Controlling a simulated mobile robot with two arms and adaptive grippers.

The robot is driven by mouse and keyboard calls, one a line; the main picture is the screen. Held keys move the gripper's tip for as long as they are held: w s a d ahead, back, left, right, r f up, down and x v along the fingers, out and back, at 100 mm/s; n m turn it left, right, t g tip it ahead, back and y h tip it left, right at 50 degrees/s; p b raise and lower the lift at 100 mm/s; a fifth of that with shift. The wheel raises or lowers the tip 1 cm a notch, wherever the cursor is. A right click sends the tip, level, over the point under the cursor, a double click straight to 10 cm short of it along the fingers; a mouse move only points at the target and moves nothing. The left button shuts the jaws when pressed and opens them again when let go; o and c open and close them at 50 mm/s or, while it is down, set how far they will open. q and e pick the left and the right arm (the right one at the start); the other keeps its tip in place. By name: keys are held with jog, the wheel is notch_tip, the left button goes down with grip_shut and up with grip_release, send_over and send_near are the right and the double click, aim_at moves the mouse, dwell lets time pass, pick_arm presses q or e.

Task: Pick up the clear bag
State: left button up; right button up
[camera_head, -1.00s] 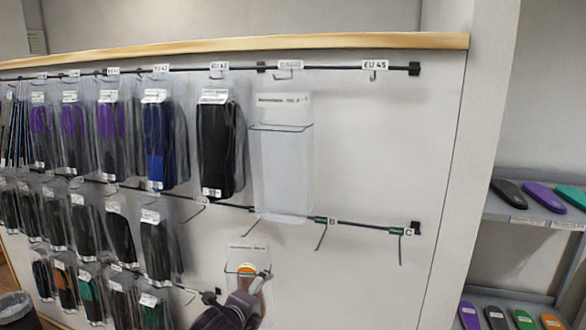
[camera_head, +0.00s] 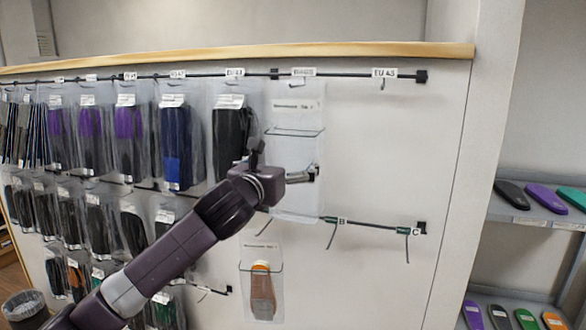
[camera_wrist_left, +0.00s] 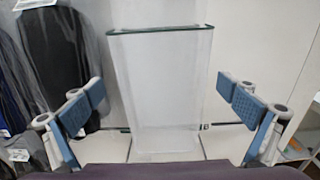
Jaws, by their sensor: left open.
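The clear bag (camera_head: 297,128) hangs empty from the top rail, under a white label, to the right of the bag with black insoles. In the left wrist view the clear bag (camera_wrist_left: 160,85) fills the middle, its dark-edged opening near the top. My left gripper (camera_head: 312,174) is at the bag's lower half in the head view and covers part of it. In the left wrist view its blue-padded fingers (camera_wrist_left: 161,98) are wide apart, one on each side of the bag, with nothing gripped. My right gripper is not in view.
A bag with black insoles (camera_head: 233,133) hangs close on the left; it also shows in the left wrist view (camera_wrist_left: 52,60). A smaller bag with an orange-brown insole (camera_head: 262,290) hangs below. Empty hooks (camera_head: 407,240) are at right. Shelves (camera_head: 545,208) with insoles stand farther right.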

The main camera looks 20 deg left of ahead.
aim_at(289, 157)
pick_arm(q)
jog(key=w, duration=0.1)
jog(key=w+p, duration=0.2)
jog(key=shift+w+d+r, duration=0.2)
jog(key=shift+w+r, duration=0.1)
jog(key=shift+w, duration=0.1)
jog(key=shift+w+f, duration=0.15)
jog(key=shift+w, duration=0.5)
jog(key=c, duration=0.8)
